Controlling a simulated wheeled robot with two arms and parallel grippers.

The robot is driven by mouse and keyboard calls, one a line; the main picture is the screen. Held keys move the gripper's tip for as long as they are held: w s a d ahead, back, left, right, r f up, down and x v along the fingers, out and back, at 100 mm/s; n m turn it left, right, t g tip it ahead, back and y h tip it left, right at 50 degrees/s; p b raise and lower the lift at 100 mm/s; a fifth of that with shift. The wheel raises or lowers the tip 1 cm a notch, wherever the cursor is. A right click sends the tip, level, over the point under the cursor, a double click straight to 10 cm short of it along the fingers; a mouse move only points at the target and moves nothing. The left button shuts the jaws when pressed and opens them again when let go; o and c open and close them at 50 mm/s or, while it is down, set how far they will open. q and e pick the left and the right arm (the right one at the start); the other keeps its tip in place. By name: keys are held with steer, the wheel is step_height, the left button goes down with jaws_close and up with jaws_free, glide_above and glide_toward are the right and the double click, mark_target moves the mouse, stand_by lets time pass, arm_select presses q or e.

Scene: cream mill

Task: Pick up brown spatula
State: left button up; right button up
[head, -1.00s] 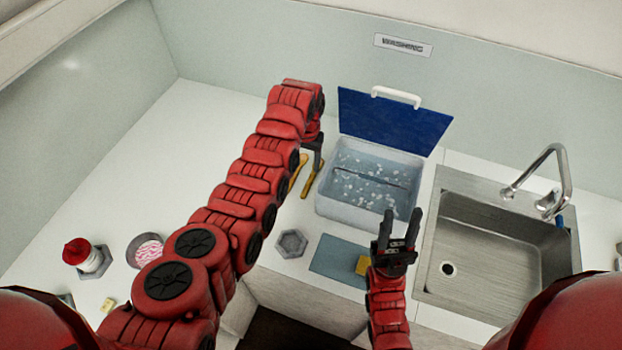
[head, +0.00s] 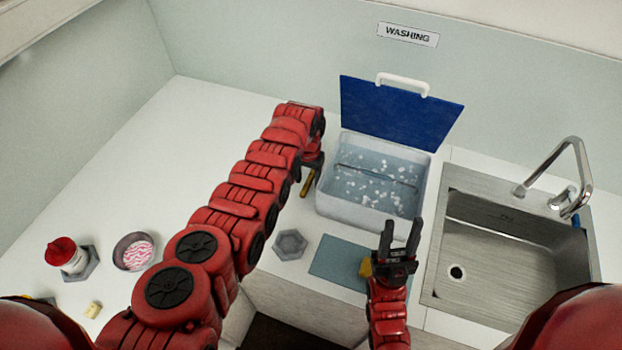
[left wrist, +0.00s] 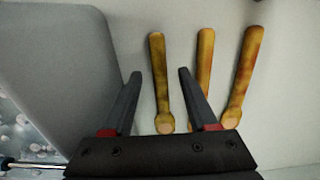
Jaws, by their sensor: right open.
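Three brown wooden spatulas lie side by side on the white counter in the left wrist view: a left one (left wrist: 157,70), a middle one (left wrist: 205,60) and a right one (left wrist: 243,75). My left gripper (left wrist: 160,72) is open, pointing down over them. The left spatula shows between its fingers, and I see no contact. The lower ends of the spatulas are partly hidden by the gripper body. In the head view, one spatula (head: 308,183) shows beside my left arm; the others are hidden. My right gripper (head: 401,227) is open and empty above the blue mat's right side.
A water-filled tub (head: 345,208) with a raised blue lid (head: 400,115) stands right of the spatulas. A metal sink (head: 510,240) is further right. A grey hexagonal holder (head: 290,244), a blue mat (head: 330,262) and a yellow sponge (head: 365,268) lie in front.

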arm_select(q)
jaws_close()
steer(key=shift+r, duration=0.1)
